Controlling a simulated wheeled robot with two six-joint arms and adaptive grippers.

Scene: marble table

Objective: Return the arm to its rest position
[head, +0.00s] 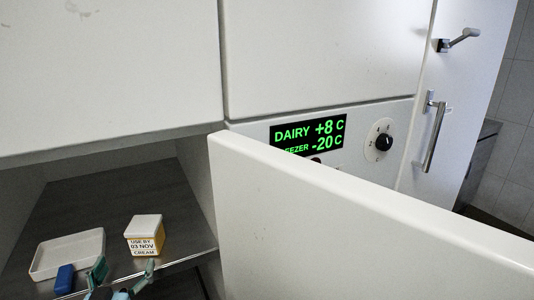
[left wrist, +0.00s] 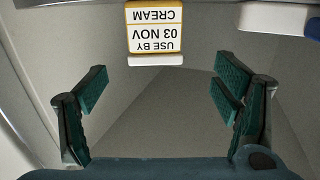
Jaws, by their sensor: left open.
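My left gripper (head: 123,275) is at the bottom left of the head view, just in front of the shelf's front edge. In the left wrist view its two green-padded fingers (left wrist: 162,92) are wide apart with nothing between them. A white and yellow cream carton (head: 146,228) stands on the shelf beyond the fingers, apart from them. Its label reads USE BY 03 NOV CREAM; it also shows upside down in the left wrist view (left wrist: 154,32). My right gripper is not in view.
The shelf (head: 110,205) is inside an open white compartment. A shallow white tray (head: 68,250) and a blue block (head: 65,278) are left of the carton. An open white door (head: 330,225) stands right of the gripper. A display (head: 308,134) reads DAIRY +8 C, -20 C.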

